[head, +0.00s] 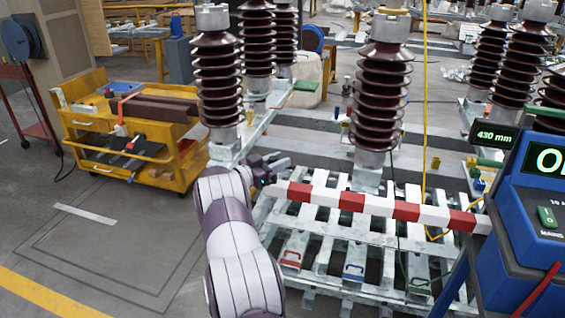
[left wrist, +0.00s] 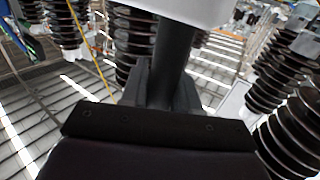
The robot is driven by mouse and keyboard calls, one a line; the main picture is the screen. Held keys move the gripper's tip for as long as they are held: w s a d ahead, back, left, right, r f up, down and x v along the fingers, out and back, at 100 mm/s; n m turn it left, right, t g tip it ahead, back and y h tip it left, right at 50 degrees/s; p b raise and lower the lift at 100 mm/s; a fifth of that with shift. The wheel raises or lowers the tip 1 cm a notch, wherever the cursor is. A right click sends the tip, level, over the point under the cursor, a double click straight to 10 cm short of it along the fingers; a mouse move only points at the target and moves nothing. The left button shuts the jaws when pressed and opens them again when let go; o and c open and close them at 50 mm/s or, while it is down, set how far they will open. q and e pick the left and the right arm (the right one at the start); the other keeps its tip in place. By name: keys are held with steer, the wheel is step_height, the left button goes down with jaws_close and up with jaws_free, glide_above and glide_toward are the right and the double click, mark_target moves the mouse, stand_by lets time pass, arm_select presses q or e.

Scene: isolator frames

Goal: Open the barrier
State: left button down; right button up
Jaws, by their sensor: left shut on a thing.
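The barrier (head: 375,203) is a red and white striped bar. It spans the front of the isolator frame, nearly level, from my left gripper to the blue cabinet at the right. My left gripper (head: 272,170) is at the bar's left end. In the left wrist view the fingers (left wrist: 170,88) are shut on a dark round handle (left wrist: 174,55), which runs up to a white part, likely the barrier's end (left wrist: 185,8). The head view shows the grip only small. My right gripper is not in view.
Brown ribbed insulators (head: 383,85) stand on the galvanised frame (head: 330,240) behind and below the bar. A blue cabinet (head: 535,190) with a green display stands at the right. A yellow tool cart (head: 125,130) is at the left. Floor at the lower left is clear.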

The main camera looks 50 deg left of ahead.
arm_select(q)
steer(key=c, duration=0.9)
jaws_free()
steer(key=s, duration=1.2)
steer(key=shift+s+d, duration=0.35)
